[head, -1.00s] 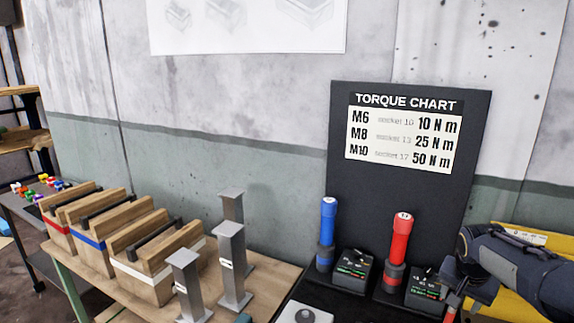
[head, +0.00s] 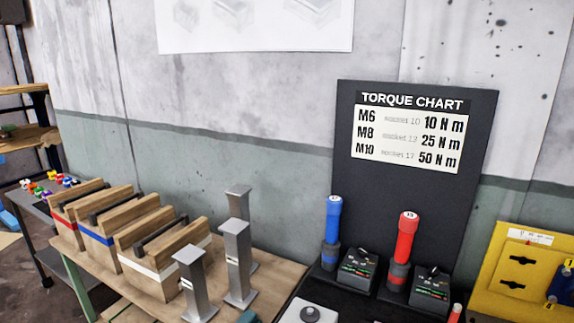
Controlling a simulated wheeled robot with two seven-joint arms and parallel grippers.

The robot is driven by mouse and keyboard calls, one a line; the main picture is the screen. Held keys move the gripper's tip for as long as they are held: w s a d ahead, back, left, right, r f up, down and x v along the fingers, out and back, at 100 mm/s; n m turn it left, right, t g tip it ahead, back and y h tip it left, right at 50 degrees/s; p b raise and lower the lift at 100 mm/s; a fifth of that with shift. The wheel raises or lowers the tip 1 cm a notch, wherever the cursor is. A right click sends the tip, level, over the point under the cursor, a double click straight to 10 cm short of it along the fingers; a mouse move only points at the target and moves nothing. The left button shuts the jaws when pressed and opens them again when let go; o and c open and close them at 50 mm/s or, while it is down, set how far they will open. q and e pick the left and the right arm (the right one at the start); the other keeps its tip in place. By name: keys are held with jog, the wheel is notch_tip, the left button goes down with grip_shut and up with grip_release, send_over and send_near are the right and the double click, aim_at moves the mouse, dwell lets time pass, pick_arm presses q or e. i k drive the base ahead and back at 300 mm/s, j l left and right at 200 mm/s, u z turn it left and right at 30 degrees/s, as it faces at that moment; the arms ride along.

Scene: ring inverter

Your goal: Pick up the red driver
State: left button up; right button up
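The red driver (head: 405,243) stands upright on the black bench top in front of the torque chart board, with a dark lower part and a white mark on its top. A blue driver (head: 333,225) stands upright to its left. Neither gripper shows in the head view now. The red driver is clear of any arm, and only its lower end is hard to make out.
Small black boxes with displays (head: 358,268) (head: 430,288) stand beside the drivers. A yellow panel (head: 510,270) is at right. Grey metal posts (head: 238,262) and wooden boxes (head: 155,255) crowd the wooden table at left. The torque chart board (head: 410,180) stands behind.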

aim_at(408, 221)
jog(key=l+z, duration=0.15)
jog(key=z, duration=0.35)
jog(key=l+z, duration=0.25)
jog(key=z, duration=0.25)
jog(key=l+z, duration=0.2)
jog(key=z, duration=0.25)
